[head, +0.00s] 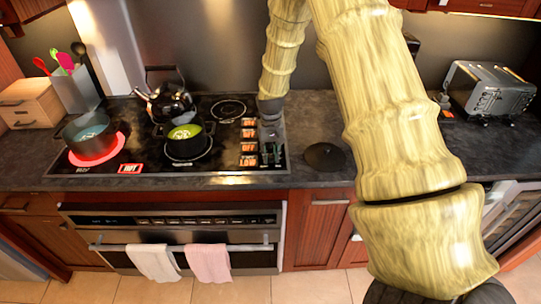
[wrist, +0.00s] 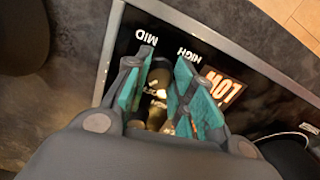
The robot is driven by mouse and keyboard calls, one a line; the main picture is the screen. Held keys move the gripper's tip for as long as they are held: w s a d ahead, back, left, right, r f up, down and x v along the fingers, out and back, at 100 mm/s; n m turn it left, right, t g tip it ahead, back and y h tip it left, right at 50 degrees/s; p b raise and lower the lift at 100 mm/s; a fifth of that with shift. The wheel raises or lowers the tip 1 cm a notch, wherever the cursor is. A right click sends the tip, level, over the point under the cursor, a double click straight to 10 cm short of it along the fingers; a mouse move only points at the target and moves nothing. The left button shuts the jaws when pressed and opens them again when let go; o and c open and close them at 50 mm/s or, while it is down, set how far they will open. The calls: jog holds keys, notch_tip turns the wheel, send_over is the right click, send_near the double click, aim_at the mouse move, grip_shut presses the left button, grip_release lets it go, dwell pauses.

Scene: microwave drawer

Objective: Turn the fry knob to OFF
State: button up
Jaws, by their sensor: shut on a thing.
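My gripper (wrist: 160,88) is shut on a small knob (wrist: 158,94), with its teal pads on either side of it in the wrist view. The labels MID, HIGH and a lit orange LOW (wrist: 222,88) show upside down around it. In the head view my gripper (head: 271,154) points down at the right edge of the black cooktop (head: 225,168) and hides the knob. Beside it is a column of lit orange labels; the front one reads LOW (head: 247,161) and those behind appear to read OFF. The knob's name and pointer cannot be read.
A pot (head: 88,131) sits on a glowing red burner, with a lit HOT label (head: 130,168) nearby. A toaster (head: 490,90) stands far right.

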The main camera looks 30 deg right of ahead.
aim_at(271, 156)
jog(key=n, duration=0.3)
jog(key=shift+s+f+n, duration=0.1)
jog(key=shift+n, duration=0.2)
jog(key=shift+n+b, duration=0.35)
jog(key=shift+n, duration=1.55)
jog(key=shift+d, duration=0.1)
jog(key=o, duration=1)
jog(key=shift+s, duration=0.1)
jog(key=shift+o, duration=0.2)
jog(key=shift+r, duration=0.25)
notch_tip(271, 156, up, 12)
jog(key=shift+f, duration=0.15)
